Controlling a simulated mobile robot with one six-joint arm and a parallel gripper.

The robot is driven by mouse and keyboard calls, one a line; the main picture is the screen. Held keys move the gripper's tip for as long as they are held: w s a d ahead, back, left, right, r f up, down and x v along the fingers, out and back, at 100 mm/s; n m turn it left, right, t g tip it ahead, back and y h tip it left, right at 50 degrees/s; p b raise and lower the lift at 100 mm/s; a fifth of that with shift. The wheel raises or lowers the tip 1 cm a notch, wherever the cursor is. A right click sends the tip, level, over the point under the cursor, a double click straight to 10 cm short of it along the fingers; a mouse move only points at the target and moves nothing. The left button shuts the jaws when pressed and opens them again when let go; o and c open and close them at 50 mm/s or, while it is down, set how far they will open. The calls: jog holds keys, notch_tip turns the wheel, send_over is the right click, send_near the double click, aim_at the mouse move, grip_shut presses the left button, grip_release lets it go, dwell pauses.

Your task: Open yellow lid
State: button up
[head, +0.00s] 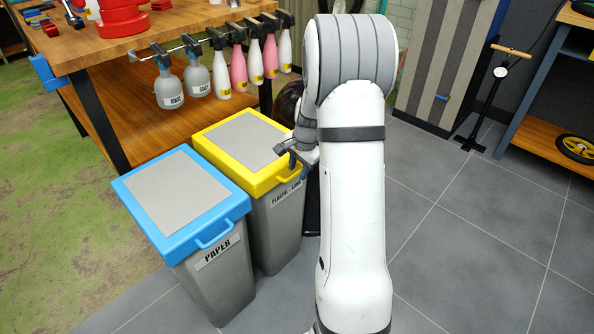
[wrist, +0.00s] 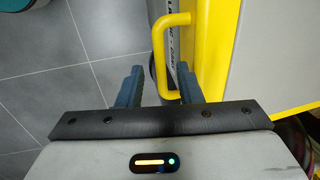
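The yellow lid (head: 265,183) with a grey top panel sits closed on the grey plastic bin (head: 278,225) in the head view. Its yellow handle (head: 296,182) sticks out at the front edge. In the wrist view the lid (wrist: 215,60) fills the right side, and the U-shaped handle (wrist: 158,60) reaches down between the finger tips. My gripper (head: 296,160) is at the lid's front right edge by the handle. In the wrist view my gripper (wrist: 162,85) is open, with a finger on each side of the handle's lower end. I cannot tell whether either finger touches it.
A paper bin with a blue lid (head: 182,195) stands close to the left. A wooden workbench (head: 150,45) with hanging spray bottles (head: 196,78) stands behind the bins.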

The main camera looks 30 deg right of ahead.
grip_shut()
dwell(0.3)
jog(key=shift+a, duration=0.1)
